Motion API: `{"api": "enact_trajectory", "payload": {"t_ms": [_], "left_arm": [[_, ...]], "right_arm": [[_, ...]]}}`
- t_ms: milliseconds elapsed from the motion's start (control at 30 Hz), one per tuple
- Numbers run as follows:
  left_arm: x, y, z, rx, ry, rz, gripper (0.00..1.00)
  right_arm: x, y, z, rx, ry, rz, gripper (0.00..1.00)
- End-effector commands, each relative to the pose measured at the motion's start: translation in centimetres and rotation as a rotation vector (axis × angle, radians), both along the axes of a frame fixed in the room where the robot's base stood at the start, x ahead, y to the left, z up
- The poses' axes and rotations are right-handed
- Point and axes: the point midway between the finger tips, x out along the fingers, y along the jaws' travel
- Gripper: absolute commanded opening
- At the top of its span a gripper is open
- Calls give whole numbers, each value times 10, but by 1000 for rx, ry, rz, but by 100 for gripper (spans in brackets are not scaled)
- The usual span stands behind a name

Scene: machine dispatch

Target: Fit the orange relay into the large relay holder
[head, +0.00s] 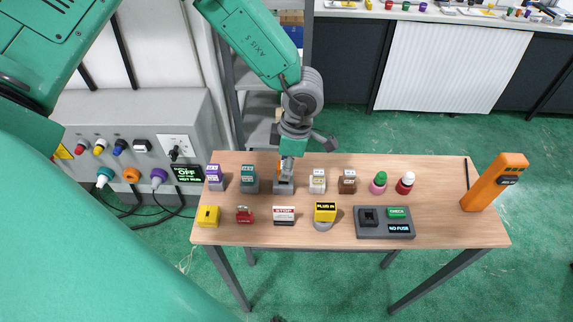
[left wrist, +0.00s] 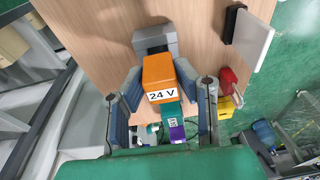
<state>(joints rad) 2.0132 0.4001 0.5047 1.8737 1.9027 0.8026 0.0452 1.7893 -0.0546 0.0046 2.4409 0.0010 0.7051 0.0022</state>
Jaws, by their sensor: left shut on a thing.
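My left gripper (head: 288,150) points down over the back row of the wooden table. In the left wrist view its two fingers (left wrist: 162,92) are shut on either side of the orange relay (left wrist: 172,72), which bears a "24 V" label. A grey holder (left wrist: 156,38) lies just beyond the relay there; the same grey holder (head: 284,188) shows below the gripper in the head view. The gripper hides most of the relay in the head view. I cannot tell if relay and holder touch. I cannot identify the large relay holder. My right gripper is not in view.
Purple (head: 214,172), teal (head: 249,174), white (head: 318,176) and brown (head: 347,177) relays stand in the same row. Stop and plug-in blocks, a fuse checker (head: 384,229) and an orange tester (head: 493,182) share the table (head: 440,205). A grey panel (head: 140,125) stands left.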

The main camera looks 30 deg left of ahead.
Motion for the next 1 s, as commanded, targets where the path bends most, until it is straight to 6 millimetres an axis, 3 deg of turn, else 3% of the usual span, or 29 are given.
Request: {"api": "enact_trajectory", "payload": {"t_ms": [1000], "left_arm": [[0,0,-16,1,-1,0,0]], "right_arm": [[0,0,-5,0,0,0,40]]}}
